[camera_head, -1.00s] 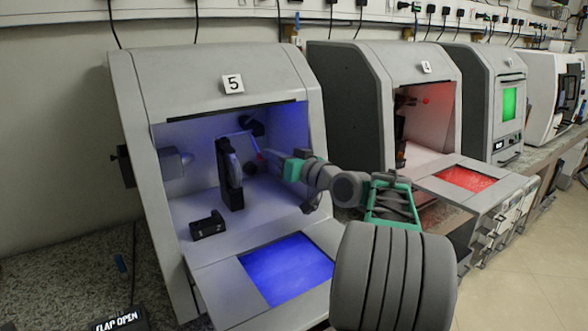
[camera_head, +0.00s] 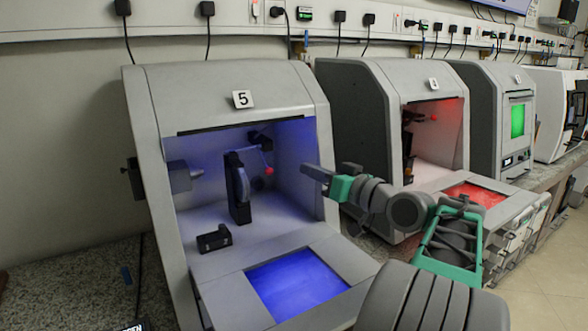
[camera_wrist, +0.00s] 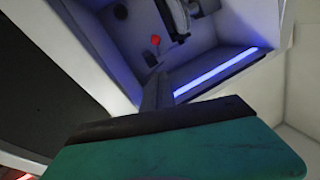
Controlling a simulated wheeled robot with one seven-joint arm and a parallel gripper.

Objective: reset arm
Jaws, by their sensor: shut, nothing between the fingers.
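My gripper (camera_head: 318,174) is shut and empty. In the head view it points left, just outside the right edge of the opening of machine number 5 (camera_head: 225,97). My arm reaches in from the lower right. In the wrist view the gripper's dark fingers (camera_wrist: 155,92) point up toward the machine's blue-lit chamber. The red knob (camera_head: 268,171) on a lever inside the chamber also shows in the wrist view (camera_wrist: 155,39), beyond the fingertips and apart from them.
Inside machine 5 stand a dark upright holder (camera_head: 238,190) and a small black block (camera_head: 214,238). Its flap (camera_head: 362,268) with a blue window lies open in front. A red-lit machine (camera_head: 395,85) stands close on the right. A green-screen machine (camera_head: 517,120) is farther right.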

